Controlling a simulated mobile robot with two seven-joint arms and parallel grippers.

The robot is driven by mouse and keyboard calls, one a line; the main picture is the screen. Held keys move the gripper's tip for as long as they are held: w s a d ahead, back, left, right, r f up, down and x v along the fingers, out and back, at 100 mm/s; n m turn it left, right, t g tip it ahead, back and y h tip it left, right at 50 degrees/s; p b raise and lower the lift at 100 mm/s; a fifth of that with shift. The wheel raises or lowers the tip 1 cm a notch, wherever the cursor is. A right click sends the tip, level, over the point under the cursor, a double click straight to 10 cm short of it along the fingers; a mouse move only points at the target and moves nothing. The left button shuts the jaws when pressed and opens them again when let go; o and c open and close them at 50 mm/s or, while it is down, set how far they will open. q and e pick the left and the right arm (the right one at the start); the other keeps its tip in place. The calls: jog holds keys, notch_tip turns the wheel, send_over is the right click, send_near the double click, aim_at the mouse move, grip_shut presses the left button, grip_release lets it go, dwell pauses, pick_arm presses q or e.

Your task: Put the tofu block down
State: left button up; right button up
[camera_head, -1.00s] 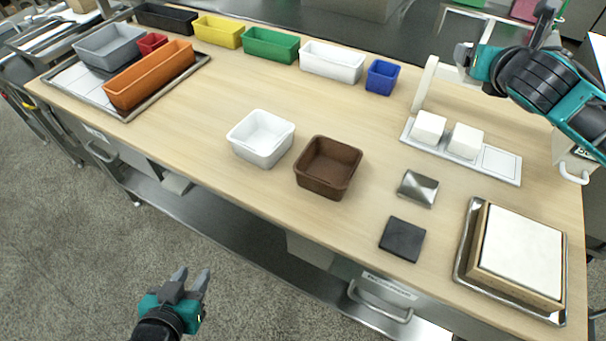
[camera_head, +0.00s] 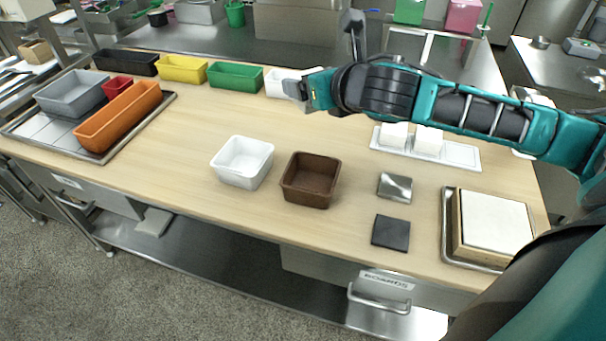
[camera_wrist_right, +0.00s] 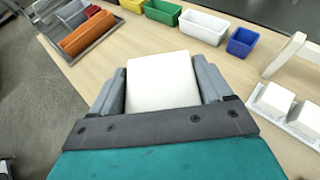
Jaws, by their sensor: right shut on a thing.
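My right gripper (camera_wrist_right: 163,88) is shut on a white tofu block (camera_wrist_right: 162,80), which sits between its two grey fingers in the right wrist view. In the head view the right gripper (camera_head: 300,89) reaches across to the back middle of the table, in front of the white bin; the held block cannot be made out clearly there. My left gripper is not in view.
A white tub (camera_head: 242,162) and a brown tub (camera_head: 310,180) stand mid-table. A steel plate (camera_head: 395,187) and a dark slab (camera_head: 390,233) lie to their right. A framed white slab (camera_head: 497,224) is at far right. A blue bin (camera_wrist_right: 242,42) stands at the back.

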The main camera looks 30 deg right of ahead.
jog(key=shift+f+b, duration=1.5)
jog(key=shift+f, duration=7.5)
jog(key=shift+f, duration=0.1)
jog(key=shift+f, duration=0.5)
jog(key=o, duration=0.7)
jog(key=shift+r, duration=0.1)
